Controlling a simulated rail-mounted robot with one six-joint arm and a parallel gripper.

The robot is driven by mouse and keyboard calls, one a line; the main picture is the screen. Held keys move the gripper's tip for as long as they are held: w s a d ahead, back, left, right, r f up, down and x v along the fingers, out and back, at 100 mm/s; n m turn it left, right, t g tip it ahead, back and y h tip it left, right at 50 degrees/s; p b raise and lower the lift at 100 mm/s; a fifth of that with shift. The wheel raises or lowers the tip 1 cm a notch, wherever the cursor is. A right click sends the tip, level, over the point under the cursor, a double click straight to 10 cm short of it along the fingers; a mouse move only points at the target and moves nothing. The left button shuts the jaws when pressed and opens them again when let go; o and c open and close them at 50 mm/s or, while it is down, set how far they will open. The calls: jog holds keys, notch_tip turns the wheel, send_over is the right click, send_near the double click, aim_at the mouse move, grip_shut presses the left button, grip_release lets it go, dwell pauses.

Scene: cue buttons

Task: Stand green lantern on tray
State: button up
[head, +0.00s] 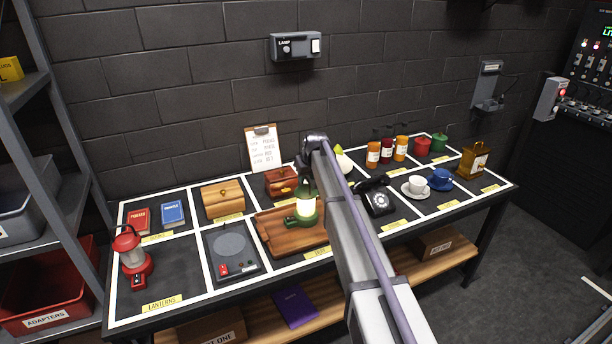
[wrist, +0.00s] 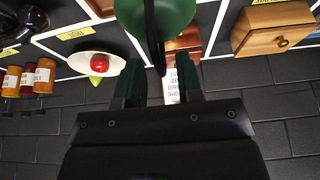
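The green lantern (head: 306,207) is upright over the right part of the wooden tray (head: 279,247). Its base overlaps the tray in the head view; I cannot tell whether it touches the tray. In the wrist view its green top (wrist: 172,22) and dark bail handle (wrist: 155,45) show up close. My gripper (wrist: 158,72) is just above the lantern, open, with one finger on each side of the handle and gaps visible between. In the head view my arm hides the gripper's fingers in part.
A red lantern (head: 133,257) stands at the front left. A hotplate (head: 232,249) is left of the tray. A reddish chest (head: 280,182) and clipboard (head: 263,149) are behind it. A black telephone (head: 379,198) is to its right. A wooden box (wrist: 276,27) shows in the wrist view.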

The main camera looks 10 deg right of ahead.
jog(key=a+p+v, duration=0.1)
jog(key=p+v, duration=0.8)
jog(key=v, duration=0.2)
jog(key=s+a+m+g, duration=0.1)
jog(key=s+g, duration=0.1)
jog(key=s, duration=1.9)
jog(key=s+a+f+m+g+h, duration=0.1)
jog(key=s+g, duration=0.1)
jog(key=s, duration=1.9)
jog(key=shift+s+f+m, duration=0.25)
jog(key=shift+s+m, duration=0.05)
jog(key=shift+f+b, duration=0.1)
jog(key=shift+b, duration=0.2)
notch_tip(320, 180, down, 6)
jog(key=b, duration=0.6)
jog(key=shift+f, duration=0.15)
